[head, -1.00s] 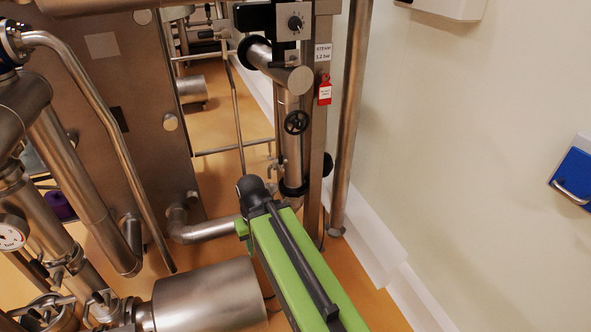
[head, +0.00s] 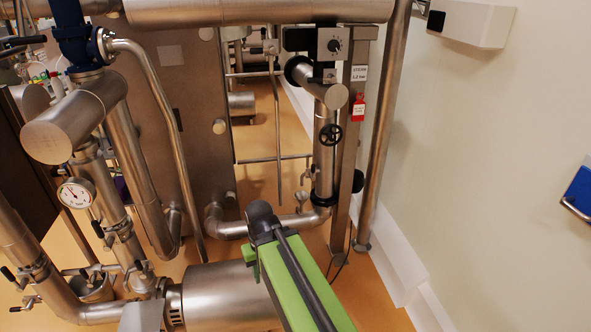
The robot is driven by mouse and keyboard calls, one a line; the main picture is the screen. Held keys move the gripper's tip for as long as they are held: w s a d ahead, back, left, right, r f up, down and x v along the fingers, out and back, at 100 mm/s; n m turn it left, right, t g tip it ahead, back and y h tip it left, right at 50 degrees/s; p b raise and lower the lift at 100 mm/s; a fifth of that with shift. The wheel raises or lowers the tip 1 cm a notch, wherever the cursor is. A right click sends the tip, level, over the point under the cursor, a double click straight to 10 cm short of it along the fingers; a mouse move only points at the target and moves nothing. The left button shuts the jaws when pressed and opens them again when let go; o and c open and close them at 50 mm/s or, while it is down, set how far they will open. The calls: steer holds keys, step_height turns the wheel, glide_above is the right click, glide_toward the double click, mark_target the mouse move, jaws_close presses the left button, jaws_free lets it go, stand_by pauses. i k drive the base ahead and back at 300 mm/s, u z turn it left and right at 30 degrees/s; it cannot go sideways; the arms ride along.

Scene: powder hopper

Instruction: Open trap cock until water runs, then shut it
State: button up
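A small metal cock (head: 302,197) sits on the left side of the steam riser (head: 323,165), low down near its bottom flange. I cannot tell for sure that it is the trap cock, nor whether it is open or shut. No running water shows. My green arm with its dark end comes up from the bottom edge, its end appearing below and left of that cock. My gripper itself is not in view. A black handwheel (head: 330,134) is on the riser above the cock, and a red tag (head: 358,107) hangs to its right.
A pressure gauge (head: 76,193) and several pipes and cocks with black handles crowd the left. A steel cylinder (head: 218,297) lies left of my arm. A steel post (head: 384,130) and the wall (head: 480,150) bound the right. Orange floor (head: 385,290) is open at lower right.

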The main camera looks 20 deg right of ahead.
mark_target(312, 174)
steer(key=u, duration=0.3)
steer(key=i, duration=1)
